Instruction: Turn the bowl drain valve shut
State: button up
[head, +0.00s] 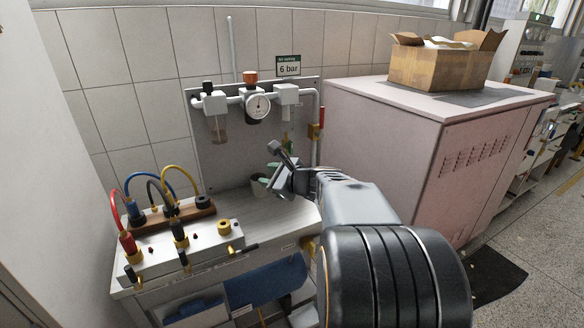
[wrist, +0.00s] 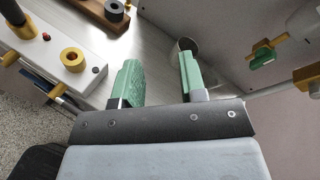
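In the wrist view a small green handle (wrist: 263,60) with a brass stem shows at the upper right, under a pale bowl (wrist: 306,22); I take it for the bowl drain valve. In the head view a bit of green (head: 286,141) shows below the right-hand unit (head: 286,95) of the wall assembly, partly behind my arm. I cannot tell whether the valve is open or shut. My gripper (wrist: 158,65) has its two green-padded fingers well apart, with nothing between them. It is left of the valve and apart from it. It also shows in the head view (head: 270,166), over the bench.
A pressure gauge (head: 257,106) and another bowl (head: 217,128) hang left on the panel. A yellow fitting with a red handle (head: 315,131) is on the right pipe. A cup (head: 259,187) stands behind my gripper. A hose manifold (head: 178,245) fills the bench's left; a pink cabinet (head: 385,150) stands right.

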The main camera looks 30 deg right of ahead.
aim_at(292, 148)
jog(key=d+f+m+t+h+b, duration=0.2)
jog(key=d+m+t+h+b, duration=0.3)
jog(key=d+m, duration=0.7)
jog(key=shift+n+g+h, duration=0.6)
jog(key=shift+g+h, duration=0.1)
jog(key=w+d, duration=0.1)
jog(key=w, duration=0.3)
jog(key=w+d+p, duration=0.1)
jog(key=w, duration=0.3)
jog(key=w+d, duration=0.2)
jog(key=w, duration=0.2)
jog(key=shift+w+d+r+p, duration=0.1)
jog(key=shift+r+p, duration=0.15)
jog(key=shift+p, duration=0.05)
jog(key=shift+w+d, duration=0.1)
jog(key=shift+w, duration=0.65)
jog(key=shift+c, duration=0.3)
jog(key=shift+f, duration=0.1)
jog(key=c, duration=0.6)
